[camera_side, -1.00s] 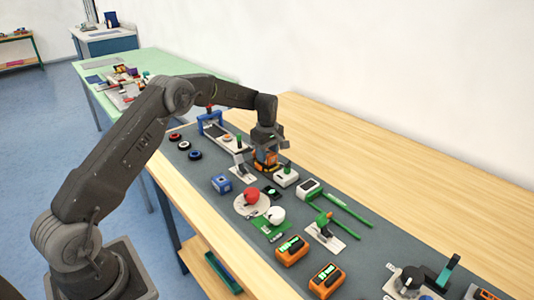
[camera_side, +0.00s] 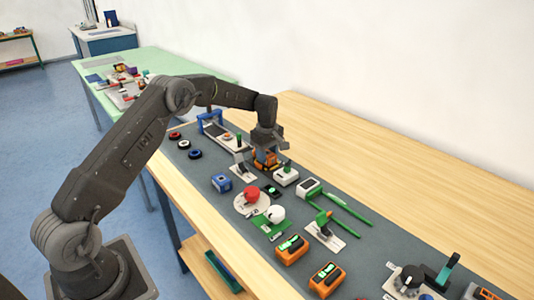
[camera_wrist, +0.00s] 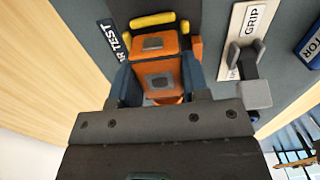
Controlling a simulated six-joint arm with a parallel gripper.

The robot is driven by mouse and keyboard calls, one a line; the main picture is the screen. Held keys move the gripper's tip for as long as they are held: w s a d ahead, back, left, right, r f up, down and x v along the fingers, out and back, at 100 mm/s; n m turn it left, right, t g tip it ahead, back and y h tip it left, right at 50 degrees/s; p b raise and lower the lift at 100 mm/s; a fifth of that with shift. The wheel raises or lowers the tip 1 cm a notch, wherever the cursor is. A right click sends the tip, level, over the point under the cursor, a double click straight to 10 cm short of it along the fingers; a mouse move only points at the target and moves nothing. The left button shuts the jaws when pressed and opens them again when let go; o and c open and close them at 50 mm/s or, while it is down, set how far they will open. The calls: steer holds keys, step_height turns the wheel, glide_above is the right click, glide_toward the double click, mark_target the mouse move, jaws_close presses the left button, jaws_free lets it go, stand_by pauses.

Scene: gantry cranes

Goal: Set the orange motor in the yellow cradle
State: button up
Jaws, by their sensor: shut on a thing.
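My gripper (camera_wrist: 158,82) is shut on the orange motor (camera_wrist: 158,72), with a blue-grey finger on each side of it. In the side view the motor (camera_side: 266,160) hangs low under my gripper (camera_side: 266,155), close to the dark mat. A yellow bar of the cradle (camera_wrist: 152,20) shows just beyond the motor in the wrist view, and a yellow post stands by its far right corner. The rest of the cradle is hidden under the motor and gripper. I cannot tell whether the motor touches the cradle.
A white GRIP board (camera_wrist: 240,40) with a grey clamp (camera_wrist: 254,88) stands close to my right finger in the wrist view. Two orange units (camera_side: 292,250) stand toward the front. Bare wood lies behind the mat.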

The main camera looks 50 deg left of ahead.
steer(key=shift+f, duration=0.35)
stand_by(0.3)
steer(key=o, duration=0.7)
steer(key=shift+o, duration=1.3)
steer(key=shift+s+f, duration=0.1)
steer(key=shift+r, duration=3.65)
